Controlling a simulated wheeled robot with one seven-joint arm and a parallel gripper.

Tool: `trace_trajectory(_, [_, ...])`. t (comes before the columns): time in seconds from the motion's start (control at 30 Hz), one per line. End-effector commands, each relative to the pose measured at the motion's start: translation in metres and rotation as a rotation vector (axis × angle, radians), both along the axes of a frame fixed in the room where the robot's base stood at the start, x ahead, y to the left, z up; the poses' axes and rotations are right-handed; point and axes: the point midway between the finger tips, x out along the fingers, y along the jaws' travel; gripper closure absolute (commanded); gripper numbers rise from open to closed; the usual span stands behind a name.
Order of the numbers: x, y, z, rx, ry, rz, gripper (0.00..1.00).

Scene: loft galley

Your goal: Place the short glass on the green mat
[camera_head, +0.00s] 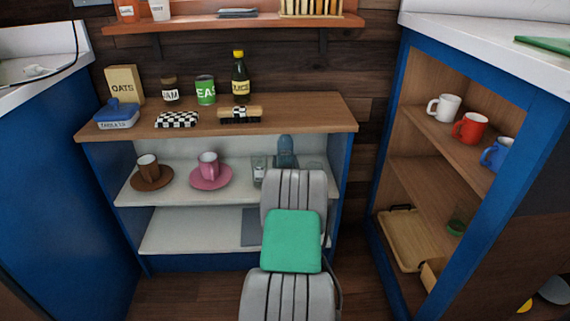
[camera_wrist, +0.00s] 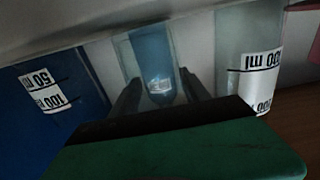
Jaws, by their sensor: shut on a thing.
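My gripper (camera_wrist: 160,84) is shut on a clear glass (camera_wrist: 126,50), which appears to be the short glass, with a finger on each side of it. The glass is on or just above the white middle shelf; I cannot tell which. In the head view my arm hides the gripper and most or all of this glass. The green mat (camera_head: 545,43) lies on the white counter at the upper right, cut off by the picture's edge.
In the wrist view, marked clear glasses stand close on the right (camera_wrist: 248,75) and left (camera_wrist: 48,90). A blue bottle (camera_head: 287,148) stands behind. A pink cup (camera_head: 208,163) is further left on the shelf. The wooden top (camera_head: 300,112) lies above; an open cabinet with mugs (camera_head: 470,127) is at right.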

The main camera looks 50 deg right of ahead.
Motion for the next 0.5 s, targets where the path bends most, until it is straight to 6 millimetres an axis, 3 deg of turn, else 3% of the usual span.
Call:
trace_trajectory(0.03, [0.0000,0.0000,-0.0030,-0.001,-0.001,0.000,0.92])
trace_trajectory(0.07, [-0.0001,0.0001,-0.0033,0.001,0.001,0.000,0.45])
trace_trajectory(0.3, [-0.0001,0.0002,-0.0021,0.001,0.001,0.000,0.26])
trace_trajectory(0.5, [-0.0001,0.0002,-0.0021,0.001,0.001,0.000,0.24])
